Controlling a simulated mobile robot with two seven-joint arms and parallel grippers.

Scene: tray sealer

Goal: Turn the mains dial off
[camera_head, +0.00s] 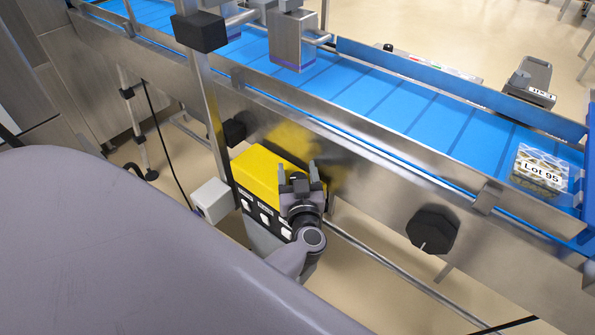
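A yellow control box (268,174) is mounted below the conveyor's side rail, with several small white labelled parts (264,218) along its near face. My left gripper (301,176) is in front of the box's right part, its two fingers apart with nothing visible between them. It hides part of the box's face. I cannot make out a mains dial on the visible part of the box, nor whether the gripper touches it. My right gripper is not in view.
A blue conveyor belt (395,108) with steel rails runs above the box. A clear pack labelled "Lot 95" (541,170) sits on it at the right. A black octagonal knob (433,229) is on the frame's right. A grey-white box (212,201) adjoins the yellow box's left.

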